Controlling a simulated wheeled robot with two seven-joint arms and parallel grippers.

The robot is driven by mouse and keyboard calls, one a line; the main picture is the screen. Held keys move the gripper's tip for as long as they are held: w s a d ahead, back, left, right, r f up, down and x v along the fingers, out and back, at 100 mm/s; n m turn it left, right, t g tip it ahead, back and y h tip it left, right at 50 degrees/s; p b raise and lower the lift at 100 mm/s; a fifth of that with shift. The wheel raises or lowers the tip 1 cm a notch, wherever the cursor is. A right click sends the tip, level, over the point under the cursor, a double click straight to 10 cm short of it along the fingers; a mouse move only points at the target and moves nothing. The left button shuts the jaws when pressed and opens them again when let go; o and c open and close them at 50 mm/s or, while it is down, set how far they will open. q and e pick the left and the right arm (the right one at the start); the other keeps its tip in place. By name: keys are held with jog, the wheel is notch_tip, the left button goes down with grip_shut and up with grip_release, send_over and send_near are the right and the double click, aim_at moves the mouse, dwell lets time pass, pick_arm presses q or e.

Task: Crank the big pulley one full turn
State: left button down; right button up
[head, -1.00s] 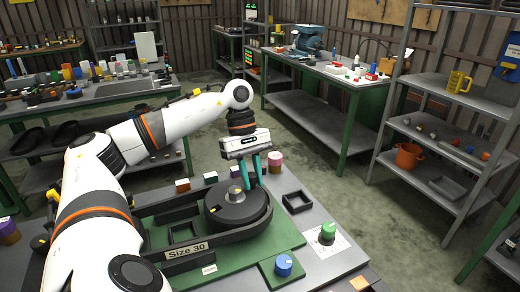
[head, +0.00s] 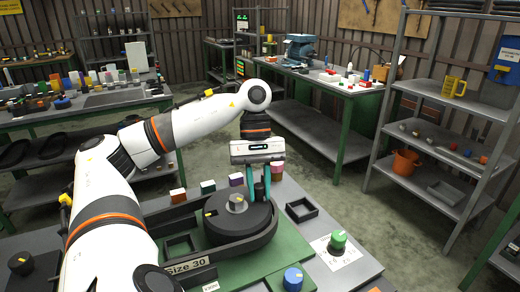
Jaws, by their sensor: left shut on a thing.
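The big pulley (head: 232,225) is a thick black disc lying flat on the green board (head: 250,271), with a grey hub (head: 237,203) at its centre. My left gripper (head: 259,198) points down over the far right part of the pulley, beside the hub. Its teal fingers are shut on the pulley's crank handle, which they mostly hide. A dark track curves around the pulley, with a "Size 30" label at its front. My right gripper is not in view.
An open black square tray (head: 302,210) lies right of the pulley. A green knob (head: 337,240) and a blue knob (head: 293,279) stand in front right. Several coloured blocks line the back edge. A workbench (head: 330,85) and shelves stand beyond clear floor.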

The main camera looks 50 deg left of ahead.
pick_arm(q)
jog(key=shift+r, duration=0.15)
jog(key=c, duration=1.5)
grip_release()
jog(key=p+v, duration=0.1)
jog(key=v, duration=0.2)
jog(key=p+v, duration=0.9)
